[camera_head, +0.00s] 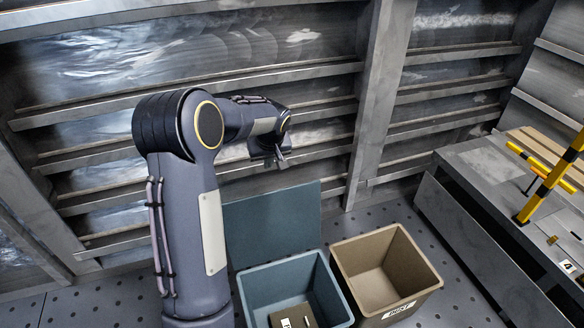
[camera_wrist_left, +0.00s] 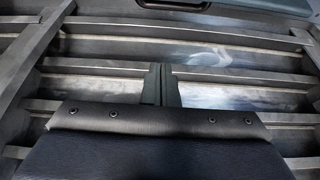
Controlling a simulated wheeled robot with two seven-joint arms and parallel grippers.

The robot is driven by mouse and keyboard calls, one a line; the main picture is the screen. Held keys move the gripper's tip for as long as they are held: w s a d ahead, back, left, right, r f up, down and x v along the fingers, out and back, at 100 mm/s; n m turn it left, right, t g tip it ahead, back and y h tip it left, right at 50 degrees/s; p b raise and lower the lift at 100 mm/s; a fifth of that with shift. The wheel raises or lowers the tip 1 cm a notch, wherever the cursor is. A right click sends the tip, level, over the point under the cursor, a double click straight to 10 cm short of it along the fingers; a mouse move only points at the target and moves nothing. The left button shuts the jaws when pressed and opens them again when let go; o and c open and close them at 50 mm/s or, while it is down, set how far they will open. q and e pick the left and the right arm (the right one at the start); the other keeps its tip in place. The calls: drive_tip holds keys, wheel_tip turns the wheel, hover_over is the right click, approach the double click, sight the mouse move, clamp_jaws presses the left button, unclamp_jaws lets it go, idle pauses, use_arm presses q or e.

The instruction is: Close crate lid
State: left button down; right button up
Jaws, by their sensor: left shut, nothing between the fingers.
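A blue-grey crate (camera_head: 257,281) stands on the floor with its lid (camera_head: 270,226) open, raised upright at the crate's back edge. A dark box with a white label (camera_head: 292,316) lies inside the crate. My left gripper (camera_head: 281,163) is shut and empty, above the lid and apart from it, in front of the ribbed wall. The left wrist view shows the shut fingers (camera_wrist_left: 161,85) against the wall. A blue-grey surface, perhaps the lid, shows at the top edge of that view. My right gripper is not in view.
An open brown bin (camera_head: 349,268) with a white label stands close to the crate's right side. A grey metal bench (camera_head: 465,190) with a yellow-and-black striped frame (camera_head: 545,190) is at the right. The ribbed metal wall (camera_head: 335,105) is behind the lid.

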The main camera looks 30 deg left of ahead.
use_arm(q)
drive_tip(key=b+x, duration=0.2)
drive_tip(key=x, duration=0.8)
drive_tip(key=shift+s+d+r+b, duration=0.1)
drive_tip(key=shift+s+d+b, duration=0.35)
drive_tip(key=shift+s+d, duration=1.05)
drive_tip(key=shift+w, duration=0.15)
